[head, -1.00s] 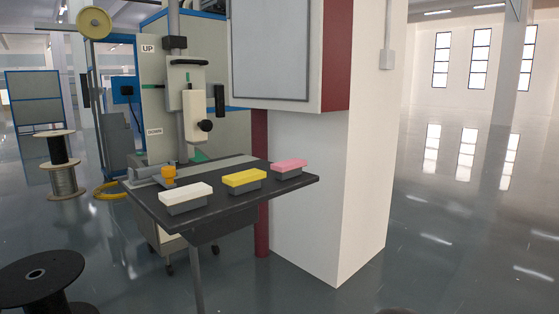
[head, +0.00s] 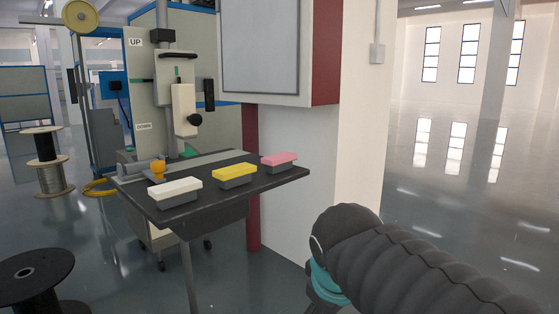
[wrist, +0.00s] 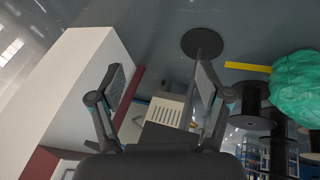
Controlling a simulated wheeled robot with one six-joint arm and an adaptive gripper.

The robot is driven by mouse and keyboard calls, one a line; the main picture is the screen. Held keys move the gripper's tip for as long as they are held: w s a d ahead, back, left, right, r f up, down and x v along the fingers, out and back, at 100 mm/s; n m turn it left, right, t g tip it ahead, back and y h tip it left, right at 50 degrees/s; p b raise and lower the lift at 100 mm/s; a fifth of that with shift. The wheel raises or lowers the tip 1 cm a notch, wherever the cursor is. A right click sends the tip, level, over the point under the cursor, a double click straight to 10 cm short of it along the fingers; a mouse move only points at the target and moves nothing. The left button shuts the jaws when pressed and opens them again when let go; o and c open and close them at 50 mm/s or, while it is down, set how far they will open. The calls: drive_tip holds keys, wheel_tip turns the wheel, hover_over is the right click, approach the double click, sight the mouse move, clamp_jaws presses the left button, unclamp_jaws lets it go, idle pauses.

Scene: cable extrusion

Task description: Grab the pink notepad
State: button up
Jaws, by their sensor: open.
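The pink notepad (head: 279,159) lies on a dark grey block near the right end of a dark table (head: 240,195) in the head view. A yellow notepad (head: 234,172) and a white notepad (head: 175,187) sit on similar blocks to its left. My gripper (wrist: 158,78) shows in the wrist view, with its two fingers wide apart and nothing between them. In the head view my arm enters at the lower right, well apart from the table, and the gripper itself is not clear there. I cannot make out the pink notepad in the wrist view.
A white pillar (head: 295,190) with a grey cabinet (head: 262,50) stands right behind the table. A machine column with an orange knob (head: 158,168) nearby is at the table's left. Black and metal spools (head: 35,275) stand on the left floor. The right floor is open.

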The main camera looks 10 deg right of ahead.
drive_tip(key=w+r+n+h, duration=0.2)
drive_tip(key=w+r+n, duration=0.45)
drive_tip(key=w, duration=0.35)
drive_tip(key=n+t+h, duration=0.2)
drive_tip(key=n+h, duration=0.6)
drive_tip(key=n, duration=0.5)
approach(287, 154)
drive_tip(key=b+x, duration=0.2)
drive_tip(key=x, duration=0.1)
drive_tip(key=shift+f, duration=0.3)
drive_tip(key=shift+r+b+x, duration=0.15)
drive_tip(key=shift+b+x, duration=0.15)
drive_tip(key=shift+x, duration=1.15)
drive_tip(key=shift+r+b+x, duration=0.15)
drive_tip(key=shift+b+x, duration=0.1)
drive_tip(key=shift+x, duration=1.2)
drive_tip(key=shift+d, duration=0.1)
drive_tip(key=c, duration=1.2)
